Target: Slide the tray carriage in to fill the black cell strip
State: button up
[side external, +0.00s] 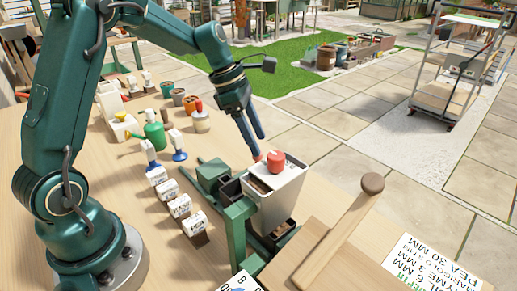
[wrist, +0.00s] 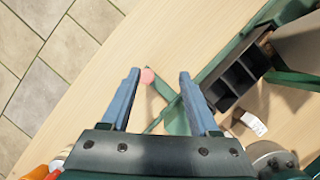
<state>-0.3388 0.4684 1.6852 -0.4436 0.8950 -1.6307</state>
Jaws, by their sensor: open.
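The black cell strip (side external: 231,190) sits beside the pale hopper (side external: 275,201) on a green frame (side external: 237,228); the hopper hides part of it. In the wrist view, several dark, empty-looking cells of the strip (wrist: 236,80) lie right of my fingers. A green bar (wrist: 172,108), seemingly part of the tray carriage, runs between my fingers. A small red-pink knob (wrist: 147,76) shows between my fingertips, near the left one. My gripper (side external: 258,140) is open above the knob end, its fingers pointing down; I cannot tell whether they touch the knob.
A red knob (side external: 276,161) tops the hopper. A wooden piece with a round knob (side external: 372,184) stands at right. Bare bench (wrist: 110,80) lies left of my fingers.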

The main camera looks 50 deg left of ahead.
jog(key=shift+n, duration=0.7)
jog(key=shift+w+a+f, duration=0.2)
jog(key=shift+a+f, duration=0.05)
jog(key=shift+f, duration=0.55)
jog(key=shift+w+a+f, duration=0.25)
jog(key=shift+a+f, duration=0.05)
jog(key=shift+f, duration=0.5)
jog(key=shift+w+a+f, duration=0.2)
jog(key=shift+a+f, duration=0.05)
jog(key=shift+f, duration=0.55)
grip_shut()
jog(key=shift+r, duration=0.1)
